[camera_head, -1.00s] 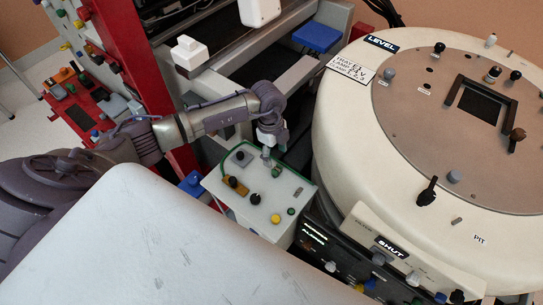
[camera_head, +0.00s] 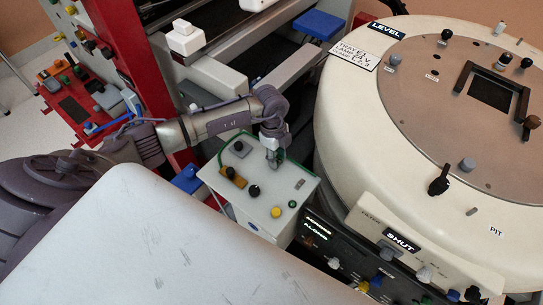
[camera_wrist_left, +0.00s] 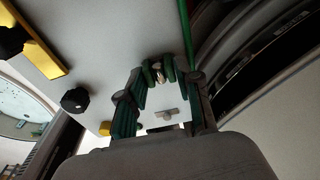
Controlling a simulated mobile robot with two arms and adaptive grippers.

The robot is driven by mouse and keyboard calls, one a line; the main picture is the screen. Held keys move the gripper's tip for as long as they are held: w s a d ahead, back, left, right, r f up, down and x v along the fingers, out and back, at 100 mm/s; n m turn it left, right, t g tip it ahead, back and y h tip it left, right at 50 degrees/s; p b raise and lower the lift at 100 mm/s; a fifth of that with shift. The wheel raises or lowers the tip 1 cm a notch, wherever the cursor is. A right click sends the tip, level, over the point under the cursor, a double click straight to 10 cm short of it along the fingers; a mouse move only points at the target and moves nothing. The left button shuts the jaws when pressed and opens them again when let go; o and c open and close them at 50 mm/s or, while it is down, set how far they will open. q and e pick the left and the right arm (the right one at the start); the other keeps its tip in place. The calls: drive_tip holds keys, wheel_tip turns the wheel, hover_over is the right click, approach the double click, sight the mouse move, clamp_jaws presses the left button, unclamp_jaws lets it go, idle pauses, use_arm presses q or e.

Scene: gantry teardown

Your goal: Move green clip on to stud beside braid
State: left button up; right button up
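My left gripper (camera_head: 273,160) is over the top of the white box (camera_head: 228,200), near its back right. In the left wrist view its fingertips (camera_wrist_left: 159,71) are close together around a small metallic piece. Whether they grip it is unclear. Green parts show along the fingers and at the tips; I cannot separate the green clip from them, and in the head view the gripper hides its spot. A green braid or cord (camera_wrist_left: 187,30) runs along the box's edge beside the fingertips. A small metal stud or slotted part (camera_wrist_left: 166,114) is nearby. My right gripper is not in view.
The box also carries a black knob (camera_head: 254,191), a yellow button (camera_head: 292,204) and a yellow bar with a black knob (camera_head: 232,177). A large cream round machine (camera_head: 335,130) stands close on the right. A red frame (camera_head: 126,60) stands behind my left arm.

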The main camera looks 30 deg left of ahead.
use_arm(q)
clamp_jaws()
drive_tip(key=shift+r, duration=0.15)
drive_tip(key=shift+r+p, duration=1.15)
drive_tip(key=shift+p, duration=0.05)
wheel_tip(320, 180, up, 4)
drive_tip(key=p, duration=0.3)
drive_tip(key=shift+f, duration=0.2)
drive_tip(key=shift+f, duration=0.1)
